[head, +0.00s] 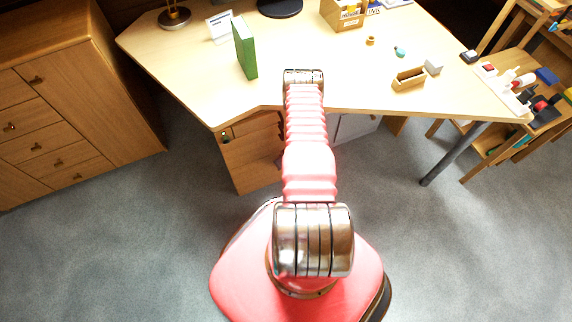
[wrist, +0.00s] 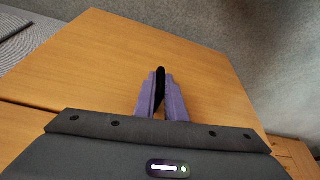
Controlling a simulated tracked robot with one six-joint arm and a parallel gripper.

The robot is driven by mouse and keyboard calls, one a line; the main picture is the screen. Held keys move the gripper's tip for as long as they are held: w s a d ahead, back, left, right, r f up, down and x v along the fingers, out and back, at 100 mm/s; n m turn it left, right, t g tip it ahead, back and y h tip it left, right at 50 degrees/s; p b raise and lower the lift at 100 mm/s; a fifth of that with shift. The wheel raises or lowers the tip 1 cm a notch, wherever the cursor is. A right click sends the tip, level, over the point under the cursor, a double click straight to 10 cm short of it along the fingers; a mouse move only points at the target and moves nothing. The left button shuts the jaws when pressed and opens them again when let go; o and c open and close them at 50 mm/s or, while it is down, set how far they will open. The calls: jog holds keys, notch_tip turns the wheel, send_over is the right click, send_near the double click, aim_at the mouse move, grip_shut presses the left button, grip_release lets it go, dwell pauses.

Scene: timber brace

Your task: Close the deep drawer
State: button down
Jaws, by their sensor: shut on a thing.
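The wooden drawer unit (head: 248,152) stands under the desk, left of my arm, and my arm hides its right part. In the wrist view, a broad wooden drawer front (wrist: 110,60) fills most of the picture, with a dark seam at its left. My gripper (wrist: 161,92) has its purple fingers shut on a black handle (wrist: 160,76) on this front. In the head view, the gripper is hidden behind my arm. I cannot tell how far the deep drawer stands out.
The desk (head: 330,85) overhangs the unit and carries a green binder (head: 245,47) and a small wooden box (head: 408,79). A desk leg (head: 452,155) stands at the right. A wooden cabinet (head: 60,100) is at the left. The grey floor (head: 120,250) is clear around my base.

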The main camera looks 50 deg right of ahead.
jog(key=shift+w, duration=0.3)
jog(key=c, duration=1.8)
grip_release()
jog(key=shift+d, duration=0.1)
jog(key=shift+c, duration=0.2)
jog(key=shift+s+r, duration=0.1)
jog(key=v, duration=1.3)
jog(key=shift+s+r, duration=0.15)
jog(key=shift+r, duration=0.05)
jog(key=shift+s, duration=0.1)
